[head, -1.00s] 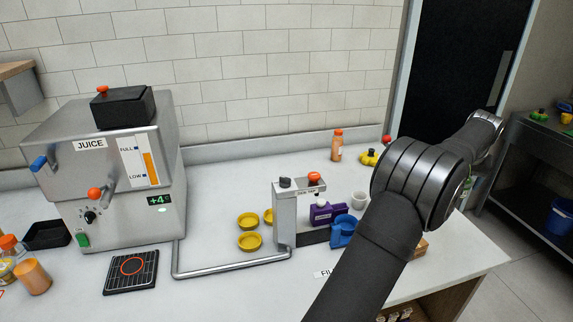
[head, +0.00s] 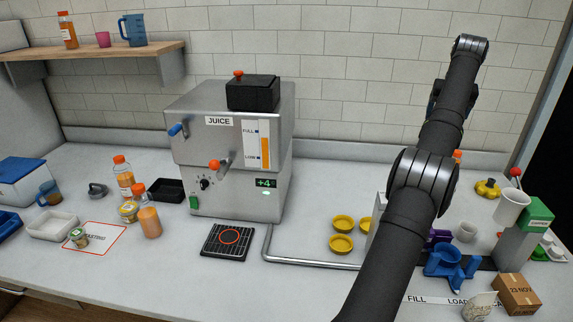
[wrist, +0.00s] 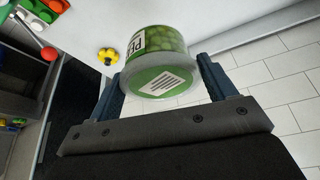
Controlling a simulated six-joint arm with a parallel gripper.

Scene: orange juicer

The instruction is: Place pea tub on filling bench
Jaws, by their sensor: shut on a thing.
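The pea tub (wrist: 165,45) is a clear round tub of green peas with a green, labelled end. In the wrist view my gripper (wrist: 160,75) is shut on it, with one dark blue finger on each side, and the tub is tilted. In the head view my arm rises from the lower right toward the back wall, and neither the gripper nor the tub can be made out. The filling bench (head: 300,290) is the pale worktop.
A blue holder (head: 450,265), carton (head: 518,291) and green-topped stand (head: 538,218) crowd the right. Jars and a white tray (head: 53,227) stand left. The front middle is clear.

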